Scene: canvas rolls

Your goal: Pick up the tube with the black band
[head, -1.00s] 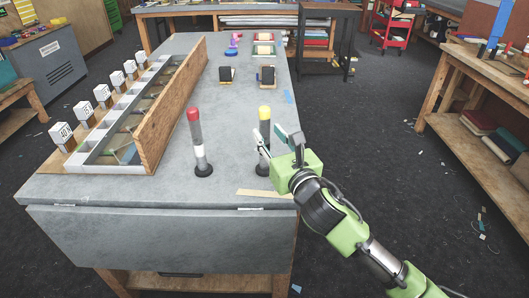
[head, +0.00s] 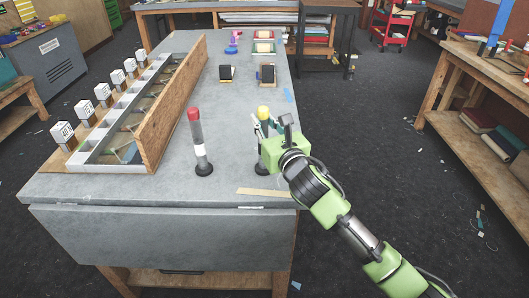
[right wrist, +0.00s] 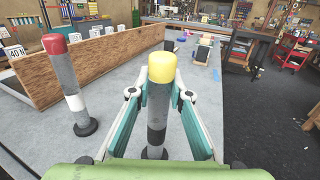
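The tube with the black band (right wrist: 156,134) is grey with a yellow cap and stands upright on a dark round base in the right wrist view. In the head view its yellow cap (head: 263,112) shows, while my gripper partly hides the body. My right gripper (head: 272,125) is open, with one finger on each side of this tube; in the wrist view the fingers (right wrist: 161,88) flank it below the cap. Contact cannot be told. A second tube (head: 198,145), with a red cap and white band, stands upright to the left. My left gripper is out of view.
A long wooden divided rack (head: 172,92) with labelled white blocks runs along the table's left side. Two small dark-faced stands (head: 266,75) are farther back. The tabletop (head: 130,190) front left is clear.

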